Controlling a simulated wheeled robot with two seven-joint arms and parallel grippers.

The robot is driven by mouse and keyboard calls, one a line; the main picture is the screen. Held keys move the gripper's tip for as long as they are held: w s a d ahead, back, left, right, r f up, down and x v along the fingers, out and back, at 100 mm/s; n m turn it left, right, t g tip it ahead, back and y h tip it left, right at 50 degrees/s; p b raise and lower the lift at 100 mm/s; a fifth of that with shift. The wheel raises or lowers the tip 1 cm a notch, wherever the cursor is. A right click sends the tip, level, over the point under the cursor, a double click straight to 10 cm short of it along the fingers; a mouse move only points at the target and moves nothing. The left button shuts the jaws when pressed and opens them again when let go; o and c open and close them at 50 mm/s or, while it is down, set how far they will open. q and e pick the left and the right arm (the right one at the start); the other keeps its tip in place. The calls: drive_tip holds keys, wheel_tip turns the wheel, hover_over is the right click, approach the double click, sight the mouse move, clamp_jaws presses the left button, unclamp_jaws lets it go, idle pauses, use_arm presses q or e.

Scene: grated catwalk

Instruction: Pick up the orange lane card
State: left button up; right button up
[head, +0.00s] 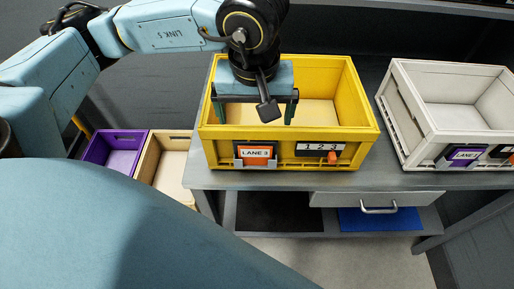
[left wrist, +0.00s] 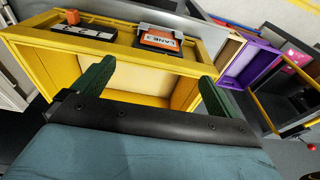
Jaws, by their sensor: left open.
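The orange lane card (head: 255,153) reads "LANE 3" and sits upright in a grey holder on the front of the yellow crate (head: 362,133). In the left wrist view the card (left wrist: 160,40) shows near the top, beyond the fingers. My left gripper (head: 256,112) is open and empty, with its two green fingers pointing down over the yellow crate, above and behind the card. The fingers (left wrist: 154,84) stand apart in the left wrist view, with nothing between them but the crate's inside. My right gripper is not in view.
A 1-2-3 plate (head: 319,147) with an orange slider is on the crate front, right of the card. A white crate (head: 404,117) with a purple card stands right on the grey bench (head: 290,180). Purple (head: 117,151) and tan bins stand lower left.

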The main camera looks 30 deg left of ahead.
use_arm(q)
hover_over(255, 147)
drive_tip(key=s, duration=0.1)
wheel_tip(255, 147, down, 6)
drive_tip(key=shift+w+f+p, duration=0.15)
drive_tip(key=shift+w+f, duration=0.1)
drive_tip(key=shift+f, duration=1.15)
drive_tip(key=shift+w+f+p, duration=0.15)
drive_tip(key=shift+w+f, duration=0.05)
drive_tip(key=shift+f, duration=1.15)
drive_tip(key=c, duration=1.7)
drive_tip(key=shift+r, duration=0.1)
